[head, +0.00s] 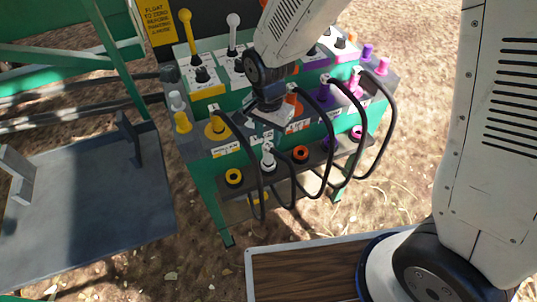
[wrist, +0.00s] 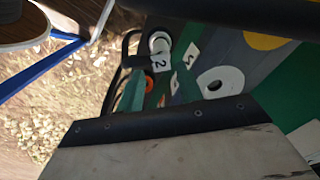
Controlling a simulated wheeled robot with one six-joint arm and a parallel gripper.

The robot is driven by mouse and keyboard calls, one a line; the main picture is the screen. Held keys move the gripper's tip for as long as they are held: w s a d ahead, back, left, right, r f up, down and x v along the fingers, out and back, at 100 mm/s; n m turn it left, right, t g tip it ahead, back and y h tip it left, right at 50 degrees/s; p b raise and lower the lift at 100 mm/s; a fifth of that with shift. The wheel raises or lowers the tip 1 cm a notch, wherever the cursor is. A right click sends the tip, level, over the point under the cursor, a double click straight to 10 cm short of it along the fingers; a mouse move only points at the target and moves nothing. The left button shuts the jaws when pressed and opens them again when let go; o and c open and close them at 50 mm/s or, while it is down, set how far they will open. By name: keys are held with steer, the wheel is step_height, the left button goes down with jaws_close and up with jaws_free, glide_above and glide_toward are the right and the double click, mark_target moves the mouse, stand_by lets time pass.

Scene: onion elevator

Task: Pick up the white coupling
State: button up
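The white coupling (head: 268,157) stands on the dark lower shelf of the green control stand, between a yellow-ringed and an orange-ringed socket, below my gripper. A white cylindrical end beside a tag marked 2 (wrist: 159,43) shows in the wrist view and appears to be the coupling. My gripper (head: 271,113) hangs in front of the stand's upper panel, above and apart from the coupling. In the wrist view a wide gap lies between the pale plate at the bottom and the dark bar at the top. Nothing is held there.
Black hoses (head: 327,165) loop from the panel to the shelf, close on the right. Yellow (head: 187,30) and white (head: 233,30) levers rise behind. A white ring (wrist: 220,82) lies on the panel face. A grey platform (head: 80,215) stands left. A wood-topped surface (head: 305,275) is in front.

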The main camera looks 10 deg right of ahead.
mark_target(268, 152)
steer(key=shift+a+f, duration=0.2)
steer(key=shift+f, duration=0.2)
steer(key=f, duration=0.7)
steer(key=shift+w+d+f, duration=0.1)
steer(key=shift+d+f, duration=0.1)
steer(key=shift+f, duration=0.15)
jaws_close()
